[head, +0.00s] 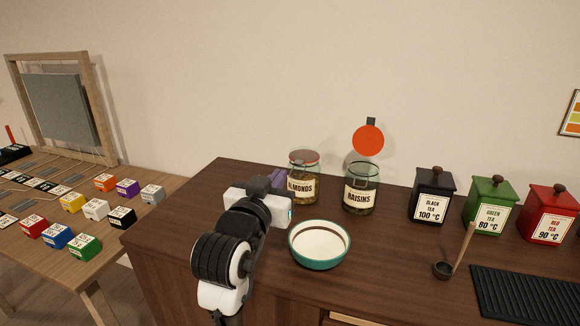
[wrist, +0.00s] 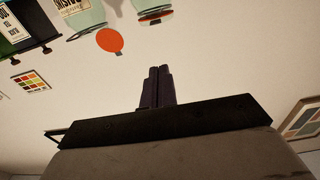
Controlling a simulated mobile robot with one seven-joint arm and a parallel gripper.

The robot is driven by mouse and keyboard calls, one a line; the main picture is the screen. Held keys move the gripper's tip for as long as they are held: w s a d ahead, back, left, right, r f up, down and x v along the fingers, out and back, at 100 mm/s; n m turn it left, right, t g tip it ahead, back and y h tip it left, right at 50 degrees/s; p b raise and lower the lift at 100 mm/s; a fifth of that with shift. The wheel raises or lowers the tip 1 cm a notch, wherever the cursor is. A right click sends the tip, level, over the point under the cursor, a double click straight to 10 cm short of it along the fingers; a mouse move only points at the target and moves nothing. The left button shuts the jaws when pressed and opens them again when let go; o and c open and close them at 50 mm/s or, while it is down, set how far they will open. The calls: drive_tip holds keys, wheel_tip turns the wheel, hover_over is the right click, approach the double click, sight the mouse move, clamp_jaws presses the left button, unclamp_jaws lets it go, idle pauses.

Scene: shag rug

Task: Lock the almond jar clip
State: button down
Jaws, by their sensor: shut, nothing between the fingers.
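The almond jar (head: 304,187) is glass with a cream label and a reddish lid (head: 304,156) lying over its mouth. It stands on the dark wooden counter, its lower left partly covered by my gripper. In the wrist view, which is upside down, the almond jar (wrist: 150,6) shows only at the top edge. Its clip is too small to make out, so I cannot tell its position. My gripper (head: 279,177) is just left of the jar; contact is unclear. In the wrist view its dark purple fingers (wrist: 157,72) are together and empty.
The raisin jar (head: 360,193) stands close on the right, its orange-red lid (head: 368,140) raised. A teal-rimmed bowl (head: 320,246) sits in front. Black (head: 433,197), green (head: 489,208) and red (head: 546,213) tea boxes stand farther right. The counter between the raisin jar and black box is clear.

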drive_tip(key=shift+w, duration=0.1)
drive_tip(key=p, duration=0.2)
hover_over(294, 177)
drive_tip(key=shift+s+a+f, duration=0.1)
drive_tip(key=shift+s+f, duration=0.15)
drive_tip(key=shift+f, duration=0.35)
drive_tip(key=shift+s+a+f, duration=0.15)
drive_tip(key=shift+s+f, duration=0.15)
drive_tip(key=shift+f, duration=0.3)
drive_tip(key=shift+s+a+f, duration=0.1)
drive_tip(key=shift+s+f, duration=0.15)
drive_tip(key=shift+f, duration=0.35)
